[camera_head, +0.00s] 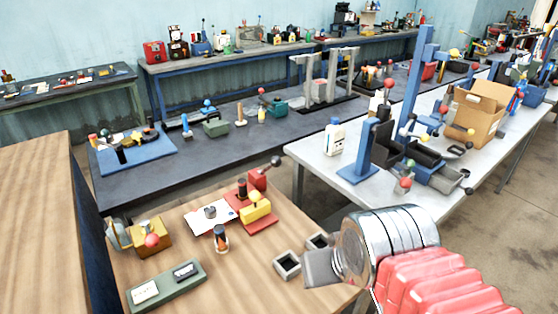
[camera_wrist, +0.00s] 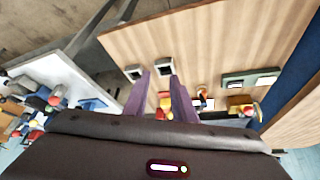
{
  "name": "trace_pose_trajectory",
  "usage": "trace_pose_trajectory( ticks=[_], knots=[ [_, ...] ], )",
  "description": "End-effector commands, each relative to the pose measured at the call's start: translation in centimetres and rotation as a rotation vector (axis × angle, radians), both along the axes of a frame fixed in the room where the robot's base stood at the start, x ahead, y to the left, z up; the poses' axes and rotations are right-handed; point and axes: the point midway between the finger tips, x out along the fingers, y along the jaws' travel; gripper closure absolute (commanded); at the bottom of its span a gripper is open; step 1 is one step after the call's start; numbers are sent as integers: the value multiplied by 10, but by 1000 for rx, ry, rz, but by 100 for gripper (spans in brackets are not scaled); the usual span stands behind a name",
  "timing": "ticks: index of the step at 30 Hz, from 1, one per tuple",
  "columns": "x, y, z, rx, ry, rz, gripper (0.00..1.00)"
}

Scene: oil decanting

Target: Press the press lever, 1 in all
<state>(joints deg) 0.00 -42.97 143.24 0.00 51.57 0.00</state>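A small red and yellow press-like device (camera_head: 256,207) stands on the wooden table in the head view. A dark lever with a round knob (camera_head: 275,161) sticks up to the right from its red back part. In the wrist view part of the device (camera_wrist: 165,99) shows between my fingers, and its lever cannot be made out. My gripper (camera_head: 308,268) is above the table's right front part, right of and nearer than the device, touching nothing visible. In the wrist view the fingers of my gripper (camera_wrist: 162,77) stand apart with nothing held.
Two grey square holders (camera_head: 287,264) lie beside my gripper. A green tray (camera_head: 166,286), a dark cylinder (camera_head: 221,239) and a yellow box with a red knob (camera_head: 151,238) stand left on the wooden table (camera_head: 240,288). A white table (camera_head: 310,150) with blue posts is behind right.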

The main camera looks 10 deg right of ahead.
Motion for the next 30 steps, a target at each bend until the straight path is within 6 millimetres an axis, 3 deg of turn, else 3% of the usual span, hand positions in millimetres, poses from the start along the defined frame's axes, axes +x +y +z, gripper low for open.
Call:
trace_pose_trajectory(
  ticks=[10,30],
  knots=[
    [0,0,0,0,0,0,100],
    [0,0,0,0,0,0,100]
  ],
)
